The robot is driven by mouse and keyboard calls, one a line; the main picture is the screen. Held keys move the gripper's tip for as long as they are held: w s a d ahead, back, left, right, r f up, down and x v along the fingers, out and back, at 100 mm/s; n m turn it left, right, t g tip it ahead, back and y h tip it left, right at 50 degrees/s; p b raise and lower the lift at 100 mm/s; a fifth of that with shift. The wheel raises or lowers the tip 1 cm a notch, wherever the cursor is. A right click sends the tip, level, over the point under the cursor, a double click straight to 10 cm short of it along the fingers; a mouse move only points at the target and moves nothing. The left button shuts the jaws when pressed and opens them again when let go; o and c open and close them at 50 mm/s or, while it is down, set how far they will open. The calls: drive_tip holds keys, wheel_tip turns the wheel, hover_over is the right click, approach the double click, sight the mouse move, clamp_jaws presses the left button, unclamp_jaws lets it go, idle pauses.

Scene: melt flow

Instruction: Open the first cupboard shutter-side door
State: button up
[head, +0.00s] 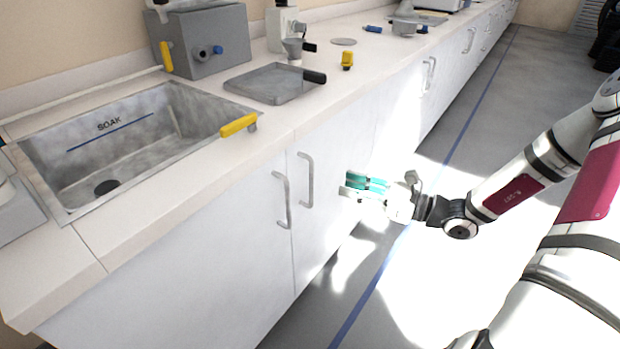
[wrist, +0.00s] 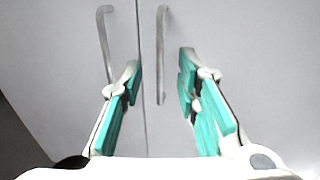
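The cupboard under the sink counter has two white doors that meet at a vertical seam, both shut. The left door (head: 190,248) carries a curved metal handle (head: 282,200), and the right door (head: 325,215) carries a similar handle (head: 306,180). In the wrist view both handles show, the left door's handle (wrist: 105,45) and the right door's handle (wrist: 161,55). My gripper (head: 352,187) is in front of the right door, to the right of its handle. In the wrist view its teal fingers (wrist: 160,75) are apart, with the right door's handle between them, farther ahead. It looks empty.
A steel sink (head: 110,150) marked SOAK is set in the white counter (head: 200,170). A grey tray (head: 275,84), a grey machine (head: 200,45) and yellow-handled items stand on the counter. More cupboards (head: 430,85) continue along the row. The floor (head: 385,275) in front is clear, with a blue line.

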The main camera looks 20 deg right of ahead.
sight(311, 175)
drive_tip(key=b+x, duration=0.2)
drive_tip(key=x, duration=0.8)
drive_tip(key=shift+w+a+b, duration=0.25)
drive_tip(key=shift+a+b, duration=0.1)
clamp_jaws()
